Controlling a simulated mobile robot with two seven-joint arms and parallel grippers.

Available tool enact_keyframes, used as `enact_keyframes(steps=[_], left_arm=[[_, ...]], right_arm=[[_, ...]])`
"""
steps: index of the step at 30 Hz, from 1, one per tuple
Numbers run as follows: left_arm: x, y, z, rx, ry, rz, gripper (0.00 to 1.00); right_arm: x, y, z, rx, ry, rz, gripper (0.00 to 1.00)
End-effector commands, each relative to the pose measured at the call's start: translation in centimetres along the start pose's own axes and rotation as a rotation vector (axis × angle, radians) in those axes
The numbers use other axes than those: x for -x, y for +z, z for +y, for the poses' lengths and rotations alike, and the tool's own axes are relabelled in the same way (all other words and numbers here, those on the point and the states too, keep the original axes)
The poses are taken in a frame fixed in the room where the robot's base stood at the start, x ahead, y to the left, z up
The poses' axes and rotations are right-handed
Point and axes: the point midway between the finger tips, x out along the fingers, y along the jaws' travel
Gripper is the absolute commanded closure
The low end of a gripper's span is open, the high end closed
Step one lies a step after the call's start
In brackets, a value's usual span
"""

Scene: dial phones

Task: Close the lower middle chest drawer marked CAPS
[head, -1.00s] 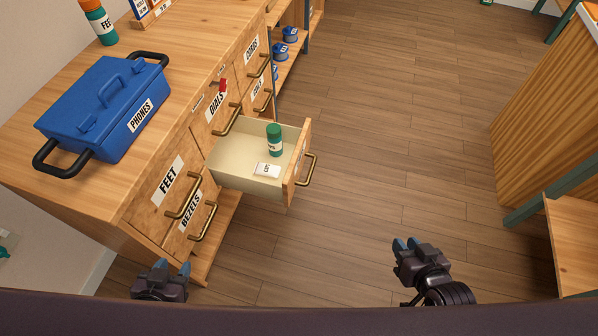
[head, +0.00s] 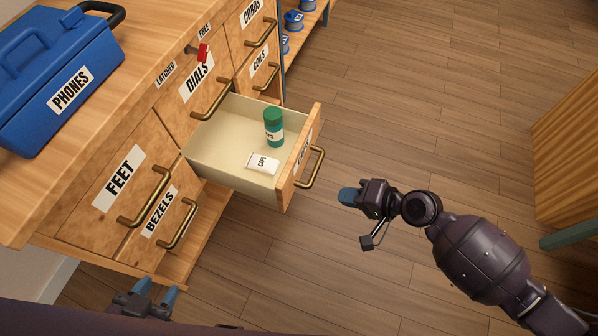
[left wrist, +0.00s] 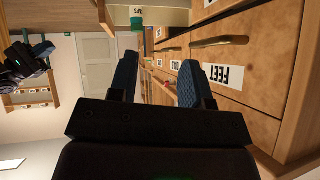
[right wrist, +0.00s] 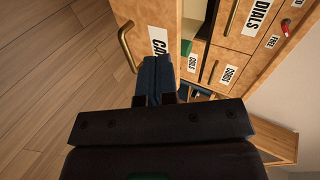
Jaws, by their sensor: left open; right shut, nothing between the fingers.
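The lower middle drawer (head: 225,160) stands pulled out of the chest, its front (head: 302,158) and brass handle (head: 314,167) facing right. In it are a green-capped bottle (head: 273,127) and a small white box (head: 263,163) with lettering. My right gripper (head: 348,197) is shut and empty, just right of the drawer handle and apart from it in the head view. The right wrist view shows the drawer front's label (right wrist: 158,42) and handle (right wrist: 127,45) ahead of the fingers. My left gripper (head: 156,292) is open and empty, below the BEZELS drawer in the head view.
The chest also has closed drawers marked FEET (head: 118,178), BEZELS (head: 160,212), DIALS (head: 196,78), COILS and CORDS. A red catch (head: 203,52) sits between LATCHED and FREE labels. A blue PHONES box (head: 50,75) stands on top.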

Motion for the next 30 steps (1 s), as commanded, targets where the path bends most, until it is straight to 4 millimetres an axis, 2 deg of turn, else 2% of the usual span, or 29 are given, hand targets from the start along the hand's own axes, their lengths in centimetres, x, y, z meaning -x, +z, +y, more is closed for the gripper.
enact_keyframes(steps=[1, 8, 13, 19, 28, 30], left_arm=[[-0.3, 0.6, 0.2, -0.004, 0.006, -0.011, 0.56], [-0.6, -0.2, 0.2, -0.017, 0.009, 0.011, 0.56], [-0.7, 0.1, 0.3, -0.024, 0.010, 0.005, 0.56], [-0.7, 0.8, 0.4, -0.039, 0.014, -0.007, 0.56], [-0.9, 0.5, 0.5, -0.027, 0.015, 0.036, 0.56], [-0.9, 0.2, 0.4, -0.024, 0.010, 0.048, 0.56]], right_arm=[[-0.8, -0.1, 0.8, -0.029, 0.000, -0.025, 1.00], [-1.7, -1.3, 0.5, -0.083, -0.015, -0.062, 1.00], [-3.1, -1.3, 0.3, -0.084, -0.018, -0.062, 1.00], [-6.5, -0.9, 0.4, -0.085, -0.017, -0.064, 1.00], [-11.7, -0.5, 0.4, -0.086, -0.016, -0.064, 1.00], [-12.5, -0.7, -0.4, -0.081, -0.018, -0.062, 1.00]])
